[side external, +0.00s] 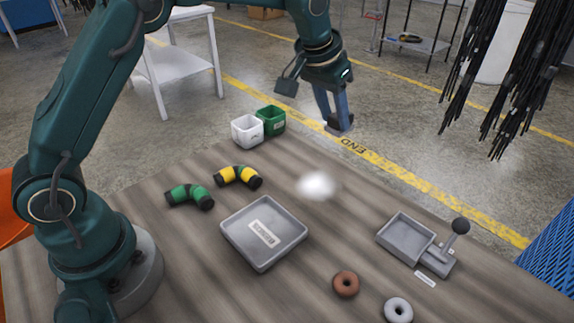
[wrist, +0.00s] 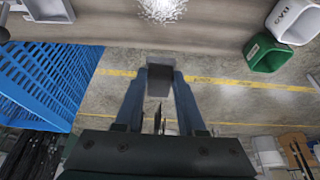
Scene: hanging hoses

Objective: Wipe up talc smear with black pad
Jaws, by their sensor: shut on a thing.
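The talc smear (side external: 317,185) is a white, blurry-edged patch on the wooden table, near its far side. It also shows at the top edge of the wrist view (wrist: 162,9). My gripper (side external: 337,117) is raised beyond the smear, near the table's far edge in the side view. Its blue fingers are shut on the black pad (wrist: 159,82), a dark grey block between the fingertips. The pad also shows below the fingers in the side view (side external: 342,124). The pad is in the air, apart from the smear.
A grey tray (side external: 290,250), green and yellow hose elbows (side external: 190,196) (side external: 238,176), white and green bins (side external: 247,131) (side external: 271,120), a grey box with a ball-topped lever (side external: 408,240) and two rings (side external: 346,284) (side external: 398,310) surround the smear. Black hoses (side external: 510,75) hang at right.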

